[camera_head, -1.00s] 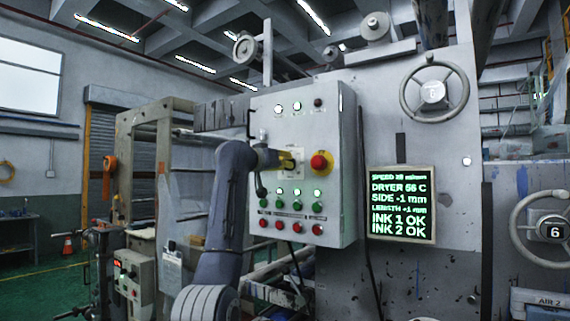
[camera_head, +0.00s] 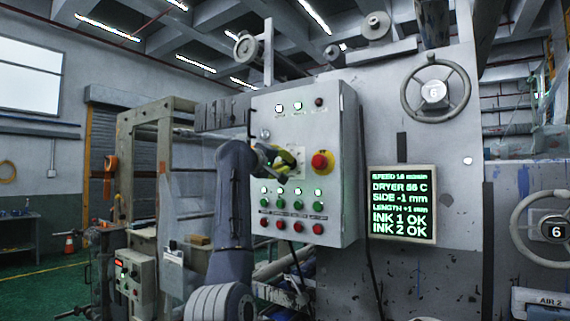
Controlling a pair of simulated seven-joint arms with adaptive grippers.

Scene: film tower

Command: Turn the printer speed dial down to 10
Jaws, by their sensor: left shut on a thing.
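The grey control box (camera_head: 337,200) stands in the middle of the head view, with rows of lit buttons and a red stop knob (camera_head: 319,161) on a yellow base. My left gripper (camera_head: 286,161) is at the dial plate (camera_head: 300,152) left of the red knob, shut on the speed dial, which its fingers mostly hide. Yellow shows on the gripper, which looks tilted. The green-text screen (camera_head: 402,205) right of the box has a speed line on top; its digits are small, perhaps 16 or 1.6. My right gripper is not in view.
A small grey box with a red display (camera_head: 134,277) stands at lower left. Cables hang below the control box.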

